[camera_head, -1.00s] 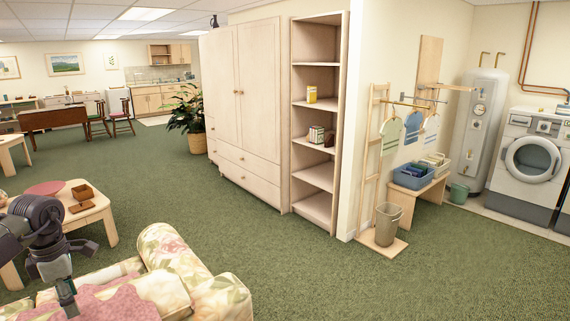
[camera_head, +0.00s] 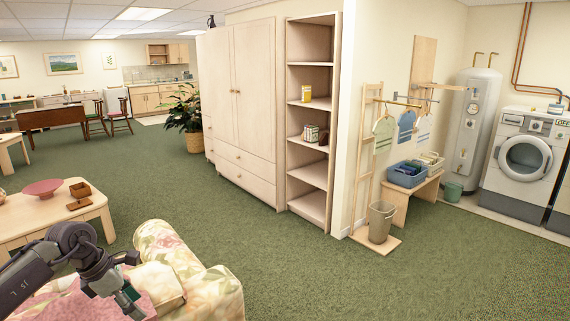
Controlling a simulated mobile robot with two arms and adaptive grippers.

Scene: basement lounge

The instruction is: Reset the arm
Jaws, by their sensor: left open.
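My left arm comes in at the lower left of the head view, above a floral sofa (camera_head: 190,268) with a pink cover. My left gripper (camera_head: 132,304) points down and to the right over the sofa seat, close to its arm. It is open, with nothing seen between its fingers. The picture does not show whether it touches the sofa. My right gripper is not in view.
A light wooden table (camera_head: 50,218) stands behind my left arm. It bears a pink bowl (camera_head: 43,187) and a wooden box (camera_head: 80,191). A wardrobe (camera_head: 240,100) and open shelf (camera_head: 312,175) stand ahead. Green carpet (camera_head: 330,275) is clear to the right.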

